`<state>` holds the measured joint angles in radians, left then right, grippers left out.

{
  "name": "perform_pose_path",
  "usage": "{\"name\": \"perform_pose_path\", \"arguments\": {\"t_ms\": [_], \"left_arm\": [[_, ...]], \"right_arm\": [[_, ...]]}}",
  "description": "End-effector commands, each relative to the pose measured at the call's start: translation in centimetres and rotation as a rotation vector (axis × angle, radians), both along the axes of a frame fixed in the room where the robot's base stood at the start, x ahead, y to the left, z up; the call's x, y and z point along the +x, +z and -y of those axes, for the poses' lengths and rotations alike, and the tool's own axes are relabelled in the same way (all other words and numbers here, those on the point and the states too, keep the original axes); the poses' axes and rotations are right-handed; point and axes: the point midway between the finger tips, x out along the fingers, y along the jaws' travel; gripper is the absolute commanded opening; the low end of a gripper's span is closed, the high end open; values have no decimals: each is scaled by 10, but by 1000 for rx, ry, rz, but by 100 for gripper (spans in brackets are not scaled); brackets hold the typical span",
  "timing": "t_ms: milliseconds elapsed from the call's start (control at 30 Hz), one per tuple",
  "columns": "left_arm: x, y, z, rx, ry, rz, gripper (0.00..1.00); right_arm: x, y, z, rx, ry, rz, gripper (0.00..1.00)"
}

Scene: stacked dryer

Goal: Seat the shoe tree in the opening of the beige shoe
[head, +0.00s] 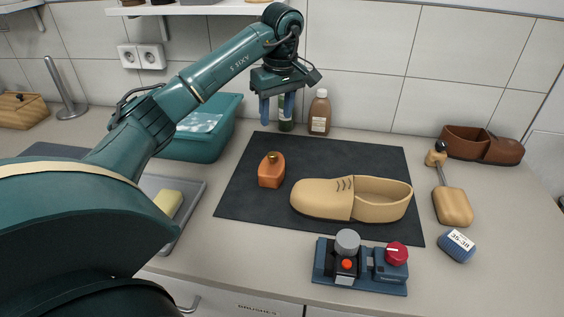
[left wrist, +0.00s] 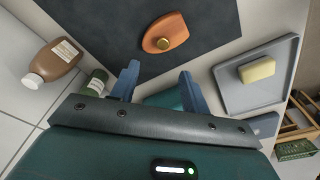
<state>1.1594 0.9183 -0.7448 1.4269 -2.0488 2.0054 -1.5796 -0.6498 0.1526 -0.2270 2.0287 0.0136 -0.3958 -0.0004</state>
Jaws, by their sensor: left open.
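The beige shoe (head: 325,199) lies on the dark mat (head: 240,197) with its toe to the left and its opening (head: 383,190) to the right. The shoe tree (head: 452,205), a wooden block with a metal rod and a wooden heel piece, lies on the counter right of the mat. My left gripper (head: 278,107) is open and empty, raised above the back left of the mat, well away from both. In the left wrist view its blue fingers (left wrist: 157,82) are apart with nothing between them. My right gripper is not in view.
A control box (head: 360,284) sits in front. A blue block (head: 457,246) and brown shoe (head: 483,145) are at right. A brown bottle (head: 319,114) stands behind.

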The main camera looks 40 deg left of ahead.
Motion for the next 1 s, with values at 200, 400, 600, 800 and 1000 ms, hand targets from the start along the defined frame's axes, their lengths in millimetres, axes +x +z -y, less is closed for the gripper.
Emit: {"name": "perform_pose_path", "arguments": {"t_ms": [200,400,600,800,1000], "left_arm": [[0,-41,-4,-1,0,-7,46],[1,-69,-7,-2,0,-3,46],[1,-82,-8,-1,-1,-4,46],[2,-112,-11,-3,0,-4,46],[2,-126,-13,-1,-1,0,46]], "right_arm": [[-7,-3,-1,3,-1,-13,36],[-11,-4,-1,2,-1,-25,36],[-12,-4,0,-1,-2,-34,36],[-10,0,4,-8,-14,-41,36],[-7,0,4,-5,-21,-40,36]]}}
